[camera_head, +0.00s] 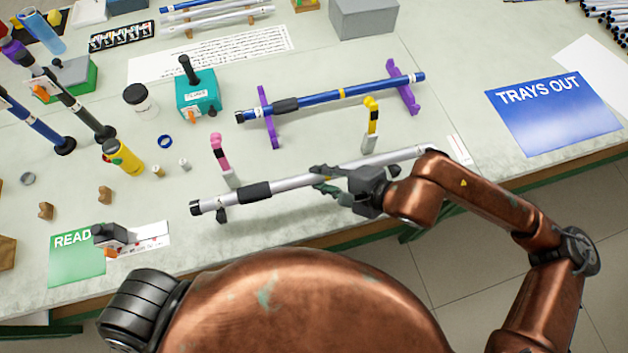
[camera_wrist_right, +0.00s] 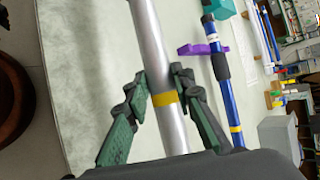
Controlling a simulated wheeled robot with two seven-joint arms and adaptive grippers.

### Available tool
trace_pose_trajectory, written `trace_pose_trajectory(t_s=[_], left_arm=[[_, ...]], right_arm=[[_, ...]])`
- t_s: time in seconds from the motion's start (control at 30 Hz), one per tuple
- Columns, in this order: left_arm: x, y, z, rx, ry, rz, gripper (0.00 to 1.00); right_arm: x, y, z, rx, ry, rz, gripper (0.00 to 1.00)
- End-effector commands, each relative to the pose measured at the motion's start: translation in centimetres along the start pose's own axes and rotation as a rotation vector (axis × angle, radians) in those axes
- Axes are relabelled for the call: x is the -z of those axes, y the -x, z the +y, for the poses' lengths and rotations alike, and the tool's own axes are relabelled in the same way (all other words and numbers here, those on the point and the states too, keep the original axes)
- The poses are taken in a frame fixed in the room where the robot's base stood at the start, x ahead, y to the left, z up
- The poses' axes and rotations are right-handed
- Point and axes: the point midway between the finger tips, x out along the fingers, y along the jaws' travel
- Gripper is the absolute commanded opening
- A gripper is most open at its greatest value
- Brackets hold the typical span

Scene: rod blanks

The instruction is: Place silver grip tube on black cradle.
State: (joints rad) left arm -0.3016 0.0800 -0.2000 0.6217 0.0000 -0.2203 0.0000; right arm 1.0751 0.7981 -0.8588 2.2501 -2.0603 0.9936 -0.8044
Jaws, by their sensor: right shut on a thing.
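The silver grip tube (camera_head: 300,182) lies slantwise near the table's front edge, with a black grip sleeve and dark end cap at its left. My right gripper (camera_head: 326,181) is shut on it right of its middle. In the right wrist view the fingers (camera_wrist_right: 161,82) close on both sides of the tube (camera_wrist_right: 150,45), by its yellow band (camera_wrist_right: 165,99). A black support (camera_head: 221,214), seemingly part of the black cradle, shows under the tube's left part; a dark piece shows near the right part. I cannot tell whether the tube touches them.
A blue tube (camera_head: 320,98) rests on a purple cradle (camera_head: 268,118) behind. A pink-topped piece (camera_head: 217,150) and a yellow-topped piece (camera_head: 372,118) stand just behind the silver tube. A teal box (camera_head: 197,98) and yellow bottle (camera_head: 125,160) stand left. Table at right front is fairly clear.

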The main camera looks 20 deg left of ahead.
Motion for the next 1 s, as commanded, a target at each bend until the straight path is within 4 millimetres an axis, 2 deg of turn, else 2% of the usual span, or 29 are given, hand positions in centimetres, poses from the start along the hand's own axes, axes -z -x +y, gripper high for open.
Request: trace_pose_trajectory(t_s=[0.03,0.1,0.4,0.53,0.97,1.0], left_arm=[[-0.1,-0.3,0.0,0.0,0.0,-0.002,0.39],[-0.2,-0.4,0.0,0.0,0.0,-0.003,0.39],[-0.2,-0.8,0.0,-0.001,-0.001,-0.005,0.39],[-0.6,-1.4,0.1,-0.001,-0.001,-0.011,0.39],[-0.8,-1.7,0.1,-0.002,-0.001,-0.018,0.39],[-0.7,-1.7,0.1,-0.002,-0.001,-0.018,0.39]], right_arm=[[0.1,-1.1,0.3,0.0,-0.001,-0.002,0.0],[0.1,-2.0,0.4,0.0,0.0,-0.003,0.0],[0.4,-4.2,0.9,0.0,0.001,-0.003,0.0],[1.2,-5.5,2.6,-0.002,-0.001,-0.002,0.0],[1.5,-6.0,3.2,0.001,0.001,-0.002,0.0],[1.6,-6.0,3.3,0.0,0.001,-0.002,0.23]])
